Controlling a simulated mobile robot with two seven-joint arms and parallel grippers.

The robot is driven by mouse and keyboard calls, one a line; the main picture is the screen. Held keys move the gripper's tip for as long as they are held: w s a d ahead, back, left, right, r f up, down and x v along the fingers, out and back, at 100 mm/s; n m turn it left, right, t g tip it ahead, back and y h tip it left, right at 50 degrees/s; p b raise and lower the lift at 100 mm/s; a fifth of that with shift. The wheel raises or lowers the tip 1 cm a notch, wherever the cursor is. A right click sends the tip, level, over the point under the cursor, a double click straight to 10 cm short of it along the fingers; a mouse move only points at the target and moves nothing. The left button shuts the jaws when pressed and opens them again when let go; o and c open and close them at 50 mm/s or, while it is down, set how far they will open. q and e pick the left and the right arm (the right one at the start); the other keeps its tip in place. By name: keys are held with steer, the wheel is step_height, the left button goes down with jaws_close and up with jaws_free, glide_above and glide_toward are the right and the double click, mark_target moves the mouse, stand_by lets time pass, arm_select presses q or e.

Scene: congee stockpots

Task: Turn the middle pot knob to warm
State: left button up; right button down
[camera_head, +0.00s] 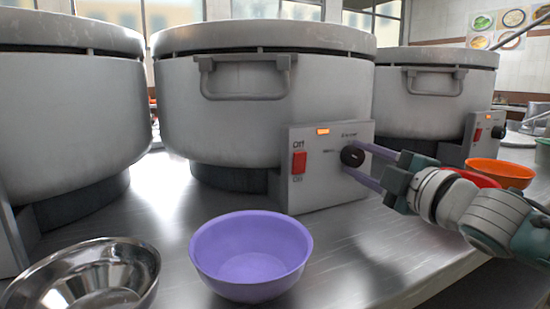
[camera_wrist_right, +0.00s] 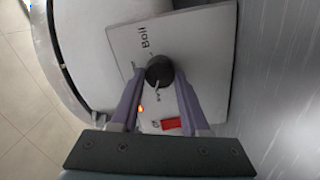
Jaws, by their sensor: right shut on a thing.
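The middle pot (camera_head: 262,95) is a large grey stockpot with a lid and a front handle. Its control panel (camera_head: 318,175) carries a red Off/On switch (camera_head: 299,162), a lit orange lamp (camera_head: 322,131) and a round black knob (camera_head: 352,156). My right gripper (camera_head: 362,163) reaches the knob from the right, its purple fingers shut on it. In the right wrist view the knob (camera_wrist_right: 159,72) sits between the fingertips; its pointer mark appears to point away from the word "Boil". The "warm" label is not readable. My left gripper is not in view.
A left pot (camera_head: 65,110) and a right pot (camera_head: 432,95) flank the middle one. A purple bowl (camera_head: 251,257), a steel bowl (camera_head: 85,280) and an orange bowl (camera_head: 500,172) stand on the steel counter (camera_head: 345,245). A red bowl (camera_head: 478,180) is partly behind my right arm.

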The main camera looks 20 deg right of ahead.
steer(key=shift+n, duration=0.7)
steer(key=shift+c, duration=1.9)
jaws_free()
steer(key=s, duration=0.3)
steer(key=s+p, duration=0.1)
steer(key=s, duration=0.2)
steer(key=s+p, duration=0.1)
steer(key=s, duration=0.3)
steer(key=shift+d+f, duration=0.25)
steer(key=shift+d, duration=0.1)
